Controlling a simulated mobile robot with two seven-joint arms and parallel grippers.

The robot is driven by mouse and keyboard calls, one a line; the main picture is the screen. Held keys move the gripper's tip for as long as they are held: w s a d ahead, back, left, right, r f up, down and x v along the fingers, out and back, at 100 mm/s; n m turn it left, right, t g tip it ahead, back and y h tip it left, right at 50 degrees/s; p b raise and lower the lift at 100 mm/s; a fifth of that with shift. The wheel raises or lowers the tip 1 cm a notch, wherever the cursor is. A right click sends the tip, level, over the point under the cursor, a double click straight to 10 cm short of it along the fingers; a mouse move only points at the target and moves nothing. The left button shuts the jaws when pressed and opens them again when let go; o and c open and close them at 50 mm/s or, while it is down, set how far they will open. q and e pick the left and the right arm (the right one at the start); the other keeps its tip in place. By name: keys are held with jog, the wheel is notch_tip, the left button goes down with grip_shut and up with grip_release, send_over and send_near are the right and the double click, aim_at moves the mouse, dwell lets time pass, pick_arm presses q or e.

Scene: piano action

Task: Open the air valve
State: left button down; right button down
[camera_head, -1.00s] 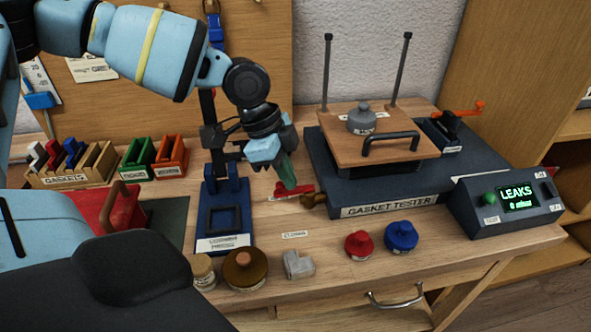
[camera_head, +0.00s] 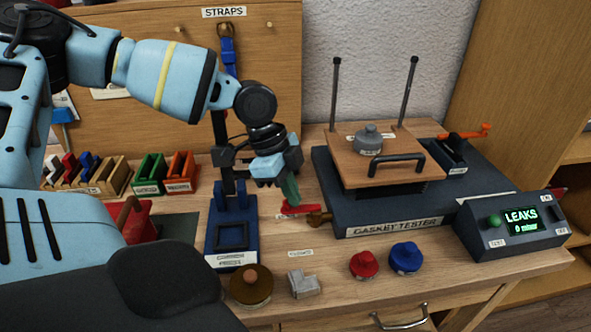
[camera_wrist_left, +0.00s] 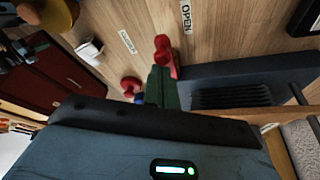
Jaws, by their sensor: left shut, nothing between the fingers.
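The air valve is a red lever (camera_head: 299,210) on a brass body (camera_head: 319,218) at the left end of the dark gasket tester (camera_head: 345,222). My left gripper (camera_head: 292,198) points down with its green fingers shut and empty, just above or beside the red lever. In the left wrist view the green fingertips (camera_wrist_left: 160,82) lie close to the red lever (camera_wrist_left: 164,54); I cannot tell whether they touch. An OPEN label (camera_wrist_left: 186,16) lies on the bench beyond the lever. My right gripper is not in view.
A blue stand (camera_head: 231,235) is left of the valve. A red knob (camera_head: 364,265), a blue knob (camera_head: 405,258) and a grey block (camera_head: 303,284) stand in front. The control box (camera_head: 512,230) at the right reads LEAKS.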

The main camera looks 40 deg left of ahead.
pick_arm(q)
jog(key=shift+s+f, duration=0.25)
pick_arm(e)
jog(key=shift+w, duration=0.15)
pick_arm(q)
jog(key=shift+s+d, duration=0.25)
jog(key=shift+d, duration=0.25)
jog(key=shift+r, duration=0.1)
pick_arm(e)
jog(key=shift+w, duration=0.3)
pick_arm(q)
jog(key=shift+d+r, duration=0.1)
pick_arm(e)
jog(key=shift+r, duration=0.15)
